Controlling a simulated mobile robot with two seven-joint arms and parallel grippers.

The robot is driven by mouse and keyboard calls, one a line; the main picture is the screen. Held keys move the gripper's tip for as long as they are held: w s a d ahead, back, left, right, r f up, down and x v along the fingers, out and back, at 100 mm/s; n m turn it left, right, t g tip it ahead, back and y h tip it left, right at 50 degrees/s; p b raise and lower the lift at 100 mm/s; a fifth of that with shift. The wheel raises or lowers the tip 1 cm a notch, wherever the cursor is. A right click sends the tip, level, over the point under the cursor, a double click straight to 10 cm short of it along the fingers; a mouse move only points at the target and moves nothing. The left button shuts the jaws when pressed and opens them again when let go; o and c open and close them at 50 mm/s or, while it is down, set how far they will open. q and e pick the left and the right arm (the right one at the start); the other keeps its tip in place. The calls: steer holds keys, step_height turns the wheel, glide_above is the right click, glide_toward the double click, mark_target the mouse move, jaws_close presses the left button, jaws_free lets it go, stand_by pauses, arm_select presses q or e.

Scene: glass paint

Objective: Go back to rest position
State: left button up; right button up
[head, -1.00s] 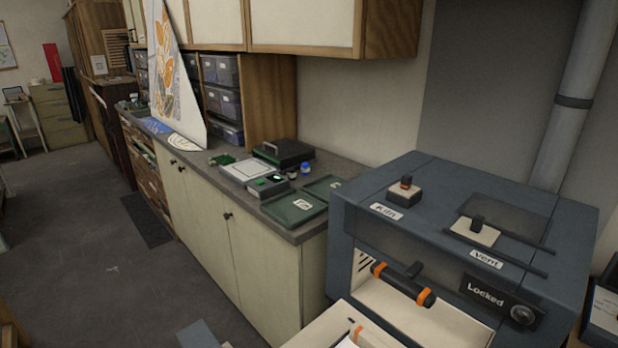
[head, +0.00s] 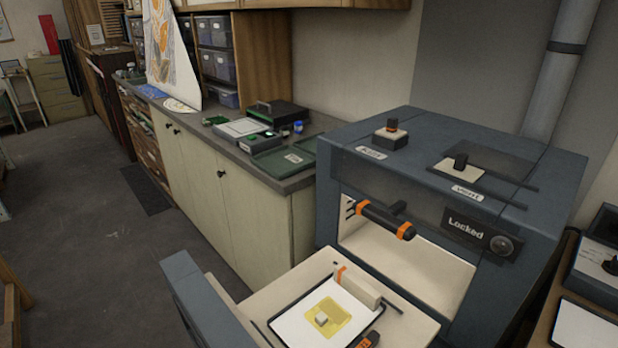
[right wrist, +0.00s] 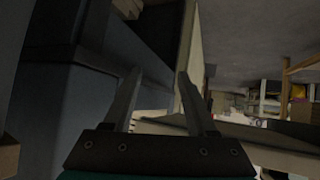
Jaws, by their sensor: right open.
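My right gripper (right wrist: 155,100) shows in the right wrist view with its two fingers apart and nothing between them. The dark blue-grey side of a large body fills the left of that view, close by the fingers. Neither gripper shows in the head view. The kiln (head: 480,165) stands at the right of the head view, with a sign reading "Locked" (head: 466,226). Its pale tray (head: 240,310) sticks out at the front and bears a white sheet with a yellow glass piece (head: 331,318) and a small pale block on it.
A long counter (head: 300,183) with green trays, a black case (head: 277,112) and small jars runs along the wall to the left of the kiln. A side table with a dark box (head: 600,262) is at the right edge.

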steer(key=s+a+f+m+g+h+b, duration=0.25)
steer(key=s+f+g+b, duration=0.2)
steer(key=s+f, duration=1.4)
steer(key=s+a+f+g+b, duration=0.1)
steer(key=s+a+f+g, duration=0.1)
steer(key=s+a+f, duration=0.2)
steer(key=s+a+f+g+b, duration=0.1)
steer(key=s+a+f+g, duration=0.1)
steer(key=s+a+f, duration=0.3)
steer(key=s+n, duration=0.1)
steer(key=s, duration=0.3)
steer(key=shift+s+f+b, duration=0.15)
steer(key=shift+s+b, duration=0.15)
steer(key=shift+s, duration=0.05)
steer(key=shift+s+a+g, duration=0.1)
steer(key=shift+s+g, duration=0.1)
steer(key=shift+g, duration=0.15)
